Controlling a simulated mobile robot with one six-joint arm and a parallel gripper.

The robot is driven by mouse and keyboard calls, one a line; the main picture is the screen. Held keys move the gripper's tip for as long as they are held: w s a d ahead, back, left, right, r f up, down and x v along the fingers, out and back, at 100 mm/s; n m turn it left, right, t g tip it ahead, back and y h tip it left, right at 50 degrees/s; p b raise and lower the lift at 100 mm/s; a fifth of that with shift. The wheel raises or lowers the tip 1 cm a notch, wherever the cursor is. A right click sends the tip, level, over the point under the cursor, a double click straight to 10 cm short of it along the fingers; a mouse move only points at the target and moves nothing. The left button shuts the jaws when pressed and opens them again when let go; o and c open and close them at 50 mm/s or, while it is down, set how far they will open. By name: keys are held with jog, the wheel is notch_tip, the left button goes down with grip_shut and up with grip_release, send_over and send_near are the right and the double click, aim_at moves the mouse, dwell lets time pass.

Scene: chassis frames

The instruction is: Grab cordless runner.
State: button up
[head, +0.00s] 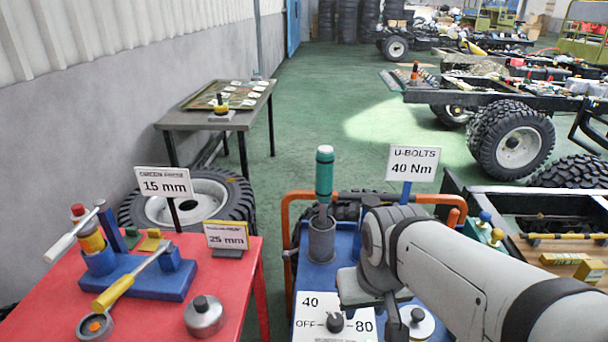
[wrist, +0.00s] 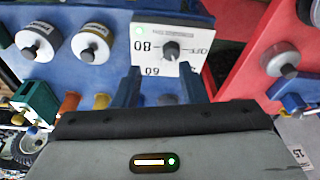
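A tool with a teal-green grip and black band (head: 324,175) stands upright in a grey cylindrical holder (head: 321,240) on the blue cart; I take it to be the cordless runner. Its lower end is hidden in the holder. In the wrist view, the two blue fingers of my gripper (wrist: 160,72) are apart with nothing between them. They point toward the white dial panel (wrist: 171,43) on the cart. The tool does not show in the wrist view. In the head view my arm is right of the holder, and the fingers cannot be made out.
The dial panel (head: 335,318) is at the front of the blue cart, with an orange rail (head: 288,235) around it. A "U-BOLTS 40 Nm" sign (head: 413,163) stands behind my arm. A red table (head: 145,322) with a blue fixture is at left. Green floor lies beyond.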

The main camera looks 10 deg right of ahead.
aim_at(332, 150)
jog(key=shift+o, duration=0.7)
jog(key=shift+w+r, duration=0.1)
jog(key=shift+w, duration=0.1)
jog(key=o, duration=0.4)
jog(key=w+r+m, duration=0.1)
jog(key=w, duration=0.1)
jog(key=w+r+m, duration=0.1)
jog(key=w+m, duration=0.1)
jog(key=w+r+m, duration=0.2)
jog(key=shift+w+a, duration=0.1)
jog(key=shift+a, duration=0.2)
jog(key=shift+o, duration=0.2)
jog(key=w+r+m, duration=0.3)
jog(key=w+m, duration=0.4)
jog(key=w, duration=0.2)
jog(key=w+d+r+m+y, duration=0.1)
jog(key=w+r+m, duration=0.2)
jog(key=w+m, duration=0.5)
jog(key=w+d+r+m+t+y, duration=0.1)
jog(key=w+r+m, duration=0.3)
jog(key=w+m, duration=0.4)
jog(key=shift+w+r, duration=0.1)
jog(key=shift+w, duration=0.85)
jog(key=shift+w+m+y, duration=0.3)
jog(key=shift+m, duration=0.1)
jog(key=shift+w, duration=0.15)
jog(key=x, duration=0.7)
jog(key=shift+w+a, duration=0.3)
jog(key=shift+a, duration=0.2)
